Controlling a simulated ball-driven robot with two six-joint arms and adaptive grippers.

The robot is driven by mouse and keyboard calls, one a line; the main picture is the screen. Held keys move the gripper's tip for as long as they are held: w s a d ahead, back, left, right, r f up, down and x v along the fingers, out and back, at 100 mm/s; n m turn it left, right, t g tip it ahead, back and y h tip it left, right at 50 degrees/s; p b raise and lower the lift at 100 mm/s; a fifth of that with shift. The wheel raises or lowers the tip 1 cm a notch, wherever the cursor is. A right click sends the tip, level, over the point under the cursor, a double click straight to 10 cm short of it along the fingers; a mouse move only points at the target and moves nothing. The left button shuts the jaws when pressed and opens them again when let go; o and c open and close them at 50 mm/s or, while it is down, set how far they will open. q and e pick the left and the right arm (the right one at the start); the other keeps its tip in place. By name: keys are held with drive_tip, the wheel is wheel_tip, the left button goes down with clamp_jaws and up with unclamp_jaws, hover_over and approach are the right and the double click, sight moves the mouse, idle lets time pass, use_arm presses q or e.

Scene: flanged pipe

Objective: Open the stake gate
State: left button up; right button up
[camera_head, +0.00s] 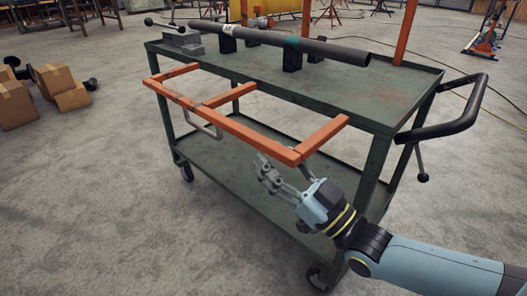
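The stake gate (235,127) is an orange, worn metal frame with a middle bar. It juts outward from the near long side of the green cart, around the height of the top deck. A thin grey handle (208,130) hangs under its left part. My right gripper (265,171) is below the gate's outer bar near its right corner, fingers pointing up and left. I see nothing between its fingers, but their angle hides whether they are open or shut. I cannot tell whether it touches the gate. My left gripper is not in view.
The cart's top deck (392,92) carries a long grey pipe (330,50) on black supports and a grey vise (182,40). Orange posts (405,32) rise behind. A black push handle (465,120) juts out right. Cardboard boxes (58,80) lie left; the floor in front is clear.

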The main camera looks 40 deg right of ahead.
drive_tip(key=shift+d+v, duration=0.15)
drive_tip(key=shift+v, duration=0.8)
drive_tip(key=shift+d+v, duration=0.15)
drive_tip(key=shift+v, duration=0.8)
drive_tip(key=shift+r, duration=0.1)
